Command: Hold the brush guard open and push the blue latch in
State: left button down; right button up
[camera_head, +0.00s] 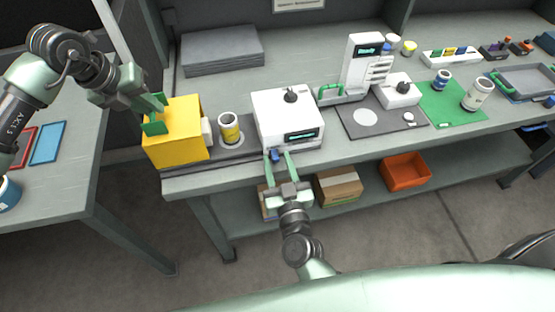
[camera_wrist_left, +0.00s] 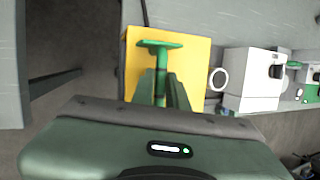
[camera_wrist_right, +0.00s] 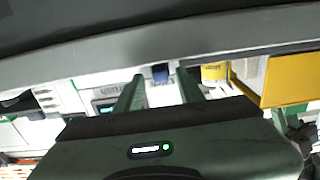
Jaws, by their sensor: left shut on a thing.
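The brush guard appears to be the yellow box (camera_head: 172,145) at the left end of the bench; it also shows in the left wrist view (camera_wrist_left: 195,52). A green T-shaped handle (camera_wrist_left: 160,45) stands on it. My left gripper (camera_head: 154,113) is shut on this handle. The blue latch (camera_head: 275,155) is on the front of the white machine, low down; it also shows in the right wrist view (camera_wrist_right: 160,73). My right gripper (camera_head: 281,160) is open at the machine's front, its fingers to either side of the latch. I cannot tell whether it touches the latch.
The white machine (camera_head: 286,108) has a black knob and a lit display. A yellow-banded can (camera_head: 230,129) stands between it and the yellow box. An orange bin (camera_head: 405,172) and a cardboard box (camera_head: 338,186) sit on the lower shelf, beyond my right gripper.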

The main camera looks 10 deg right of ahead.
jog(key=s, duration=1.1)
jog(key=shift+s, duration=0.15)
pick_arm(q)
jog(key=shift+d, duration=0.15)
pick_arm(e)
jog(key=shift+f, duration=0.15)
pick_arm(q)
jog(key=c, duration=1.2)
grip_release()
jog(key=shift+o, duration=0.2)
jog(key=p+v, duration=0.4)
jog(key=v, duration=0.5)
pick_arm(e)
notch_tip(320, 180, up, 4)
jog(key=shift+r, duration=0.1)
